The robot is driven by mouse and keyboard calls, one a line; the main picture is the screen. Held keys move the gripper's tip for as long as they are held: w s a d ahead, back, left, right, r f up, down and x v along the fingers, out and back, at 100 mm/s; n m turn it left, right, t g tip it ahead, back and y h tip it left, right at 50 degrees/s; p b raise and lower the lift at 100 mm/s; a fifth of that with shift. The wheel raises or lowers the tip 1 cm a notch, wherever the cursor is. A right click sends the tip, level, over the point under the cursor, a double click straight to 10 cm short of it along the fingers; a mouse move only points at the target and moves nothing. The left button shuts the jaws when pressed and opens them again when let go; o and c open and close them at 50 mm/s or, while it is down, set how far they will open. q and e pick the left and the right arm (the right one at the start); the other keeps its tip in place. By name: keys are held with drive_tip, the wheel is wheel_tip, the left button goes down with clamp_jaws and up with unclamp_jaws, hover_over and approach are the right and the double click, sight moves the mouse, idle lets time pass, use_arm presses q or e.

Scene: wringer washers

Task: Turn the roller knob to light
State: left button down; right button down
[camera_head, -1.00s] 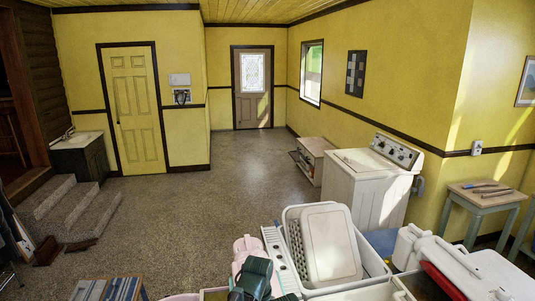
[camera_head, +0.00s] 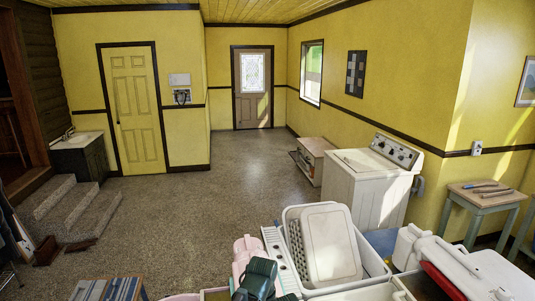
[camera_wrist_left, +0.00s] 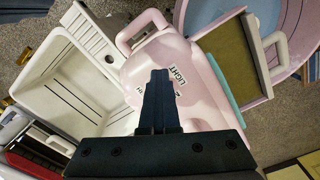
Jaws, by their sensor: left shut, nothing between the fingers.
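In the left wrist view, the pink wringer head (camera_wrist_left: 195,108) lies below my left gripper, with a printed LIGHT label (camera_wrist_left: 178,77). Another label (camera_wrist_left: 139,90) sits to the left, partly covered. My left gripper (camera_wrist_left: 160,73) is shut and empty, its black fingers over the pink housing between the labels. The roller knob is not clearly visible; the fingers may hide it. I cannot tell whether they touch anything. In the head view, pink housing (camera_head: 243,248) shows at the bottom centre, partly behind a dark green part. My right gripper is not in view.
A white tub (camera_wrist_left: 62,72) stands left of the pink housing, and a lilac-rimmed tub (camera_wrist_left: 285,22) stands at upper right. In the head view, a white washer (camera_head: 352,195) stands along the right wall. The floor (camera_head: 195,215) beyond the tubs is clear.

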use_arm(q)
drive_tip(key=shift+s+d, duration=0.1)
drive_tip(key=shift+d, duration=0.5)
drive_tip(key=shift+s, duration=0.4)
wheel_tip(320, 180, up, 6)
drive_tip(key=p, duration=0.6)
drive_tip(key=s+a+f+b, duration=0.2)
drive_tip(key=s+f+b, duration=0.1)
drive_tip(key=f+b, duration=0.4)
drive_tip(key=s+a+f+b, duration=0.2)
drive_tip(key=s+f+b, duration=0.2)
drive_tip(key=f+b, duration=0.3)
drive_tip(key=s+a+f+y+b, duration=0.1)
drive_tip(key=s+a+f+b, duration=0.1)
drive_tip(key=s+f+b, duration=0.2)
wheel_tip(320, 180, down, 3)
drive_tip(key=b, duration=0.3)
drive_tip(key=shift+s, duration=0.2)
